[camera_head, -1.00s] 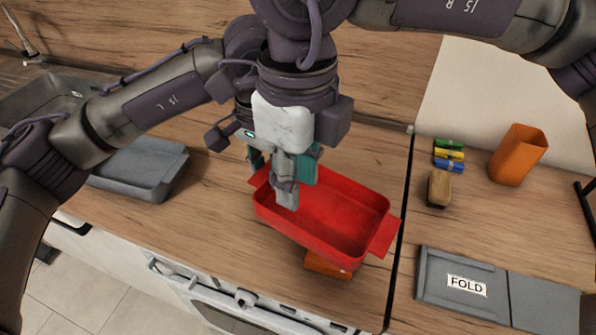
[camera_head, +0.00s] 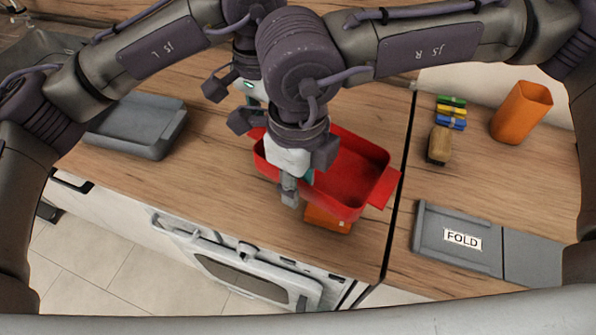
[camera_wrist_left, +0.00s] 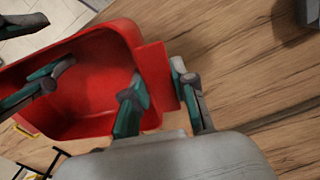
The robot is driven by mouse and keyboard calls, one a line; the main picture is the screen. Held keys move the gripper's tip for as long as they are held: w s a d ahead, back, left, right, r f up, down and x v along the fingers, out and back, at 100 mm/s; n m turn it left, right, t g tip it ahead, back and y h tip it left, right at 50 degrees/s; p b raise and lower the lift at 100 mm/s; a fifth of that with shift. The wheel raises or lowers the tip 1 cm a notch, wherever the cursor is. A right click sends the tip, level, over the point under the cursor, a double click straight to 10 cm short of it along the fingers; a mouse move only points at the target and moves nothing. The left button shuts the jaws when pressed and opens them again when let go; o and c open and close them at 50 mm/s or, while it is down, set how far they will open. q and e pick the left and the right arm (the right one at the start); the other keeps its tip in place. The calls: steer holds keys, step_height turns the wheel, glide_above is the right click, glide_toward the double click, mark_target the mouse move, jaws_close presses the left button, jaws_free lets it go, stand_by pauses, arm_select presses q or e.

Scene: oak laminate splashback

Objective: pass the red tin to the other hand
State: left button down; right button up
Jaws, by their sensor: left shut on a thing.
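The red tin (camera_head: 362,165) is a rectangular pan with flat end tabs, over the middle of the counter. My left gripper is shut on its left end; in the left wrist view the fingers (camera_wrist_left: 165,92) stand either side of the end wall and tab. In the head view my right arm hides those fingers. My right gripper (camera_head: 298,188) is at the tin's near long side, one finger outside the wall and one inside. In the left wrist view its fingers (camera_wrist_left: 48,48) are apart, with the tin's rim between them.
An orange object (camera_head: 328,219) shows partly beneath the tin's near side. A grey tray (camera_head: 138,127) is at left. At right are an orange cup (camera_head: 521,113), several coloured clips (camera_head: 451,113), a brown brush-like block (camera_head: 439,145) and a grey board marked FOLD (camera_head: 440,222).

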jaws_close()
arm_select(q)
steer(key=c, duration=0.9)
jaws_free()
steer(key=shift+o, duration=0.2)
steer(key=shift+r, duration=0.1)
